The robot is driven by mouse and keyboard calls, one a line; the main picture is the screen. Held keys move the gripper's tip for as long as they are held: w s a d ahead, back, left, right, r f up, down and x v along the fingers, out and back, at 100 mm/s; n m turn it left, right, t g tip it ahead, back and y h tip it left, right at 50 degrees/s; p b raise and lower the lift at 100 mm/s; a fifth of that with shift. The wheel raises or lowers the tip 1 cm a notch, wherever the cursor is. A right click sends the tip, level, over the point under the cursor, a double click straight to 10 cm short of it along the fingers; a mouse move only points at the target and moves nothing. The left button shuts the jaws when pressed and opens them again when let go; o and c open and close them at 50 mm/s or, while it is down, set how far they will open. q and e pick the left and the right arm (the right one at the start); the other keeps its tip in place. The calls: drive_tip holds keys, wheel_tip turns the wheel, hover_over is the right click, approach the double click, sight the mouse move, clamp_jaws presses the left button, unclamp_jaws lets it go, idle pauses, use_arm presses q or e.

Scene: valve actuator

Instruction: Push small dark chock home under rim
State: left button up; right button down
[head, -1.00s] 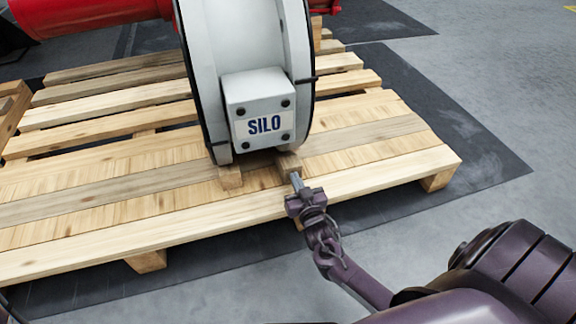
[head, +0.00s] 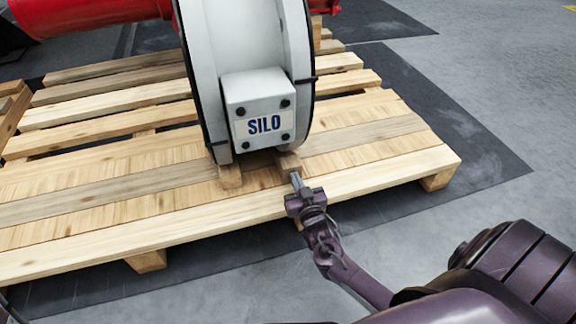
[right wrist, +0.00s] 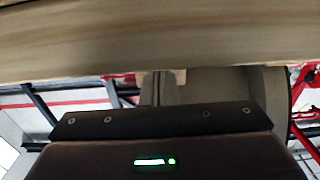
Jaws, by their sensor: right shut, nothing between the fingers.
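The small dark chock (head: 288,163) is a brown wooden block on the pallet, at the lower right of the white round rim (head: 298,85). Its far end is hidden by the rim, so how far under it sits cannot be told. My right gripper (head: 296,180) is shut and empty, its fingertips at the chock's near end; whether they touch cannot be told. In the right wrist view, the shut fingers (right wrist: 158,90) point toward the rim, beside a small piece of wood. A paler chock (head: 230,177) sits at the rim's lower left. My left gripper is not in view.
The slatted wooden pallet (head: 110,212) carries the white housing with a box marked SILO (head: 262,125). A red pipe (head: 85,15) is behind it. A dark mat (head: 485,160) lies under the pallet, with clear grey floor at right.

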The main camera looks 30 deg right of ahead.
sight(287, 162)
drive_tip(key=shift+w, duration=0.15)
idle(0.5)
drive_tip(key=shift+b+x, duration=0.6)
drive_tip(key=shift+x, duration=0.8)
drive_tip(key=shift+w+d+r, duration=0.1)
drive_tip(key=shift+w, duration=0.05)
drive_tip(key=shift+w+r, duration=0.1)
